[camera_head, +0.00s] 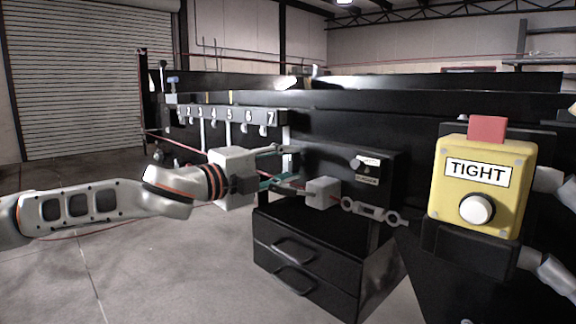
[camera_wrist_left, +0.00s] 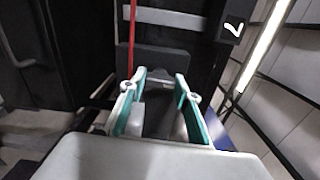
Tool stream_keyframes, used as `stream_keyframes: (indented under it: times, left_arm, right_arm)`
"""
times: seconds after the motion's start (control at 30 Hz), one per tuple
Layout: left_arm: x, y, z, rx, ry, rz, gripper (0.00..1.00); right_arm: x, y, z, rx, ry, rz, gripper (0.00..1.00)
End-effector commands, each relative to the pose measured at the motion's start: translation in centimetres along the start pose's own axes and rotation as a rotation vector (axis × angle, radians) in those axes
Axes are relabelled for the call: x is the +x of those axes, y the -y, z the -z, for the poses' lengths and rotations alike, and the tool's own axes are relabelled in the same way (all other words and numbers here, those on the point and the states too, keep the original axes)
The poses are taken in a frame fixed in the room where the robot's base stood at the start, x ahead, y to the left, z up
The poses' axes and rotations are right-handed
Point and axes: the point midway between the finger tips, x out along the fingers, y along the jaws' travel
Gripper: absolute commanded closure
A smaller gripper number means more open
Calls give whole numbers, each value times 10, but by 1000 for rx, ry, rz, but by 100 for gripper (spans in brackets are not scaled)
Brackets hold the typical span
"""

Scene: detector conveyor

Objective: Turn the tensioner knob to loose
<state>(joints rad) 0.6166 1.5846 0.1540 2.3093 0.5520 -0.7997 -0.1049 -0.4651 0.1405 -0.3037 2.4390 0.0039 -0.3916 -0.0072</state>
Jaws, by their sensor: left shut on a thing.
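My left gripper (camera_head: 294,167) reaches in from the left at the front of the black conveyor frame. Its teal-lined fingers also show in the left wrist view (camera_wrist_left: 163,95), closed around a dark part (camera_wrist_left: 160,122) whose shape is mostly hidden. I cannot tell whether this part is the tensioner knob. A yellow box (camera_head: 451,211) at the right bears a sign reading TIGHT (camera_head: 477,172), with a round white knob or button (camera_head: 476,209) below it and a red block on top. The left gripper is well apart from this box.
A black drawer cabinet (camera_head: 300,232) stands below the left gripper. A grey block (camera_head: 322,191) and a ringed metal link (camera_head: 370,209) lie just right of the fingers. A numbered rail (camera_head: 228,114) runs behind. Open floor lies at the left.

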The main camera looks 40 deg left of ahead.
Motion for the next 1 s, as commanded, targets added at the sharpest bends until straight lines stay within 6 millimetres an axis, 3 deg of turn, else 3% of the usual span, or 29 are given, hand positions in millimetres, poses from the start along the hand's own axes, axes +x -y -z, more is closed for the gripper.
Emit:
stream_keyframes:
  times: [0.73, 0.77, 0.8, 0.83, 1.0]
  left_arm:
    - [0, -2, 3, -95, -7, -4, 90]
    - [0, -2, 3, -95, -7, -4, 66]
    - [0, -2, 3, -95, -7, -4, 55]
    - [0, -2, 3, -94, -7, -3, 51]
    - [0, -1, 2, -92, -4, -2, 51]
  right_arm:
    - [-1, 2, -4, 5, 8, 3, 60]
    - [-1, 2, -4, 4, 8, 3, 60]
    - [-1, 2, -4, 4, 8, 3, 60]
    - [-1, 2, -4, 4, 8, 3, 60]
    - [-1, 2, -5, 3, 8, 4, 60]
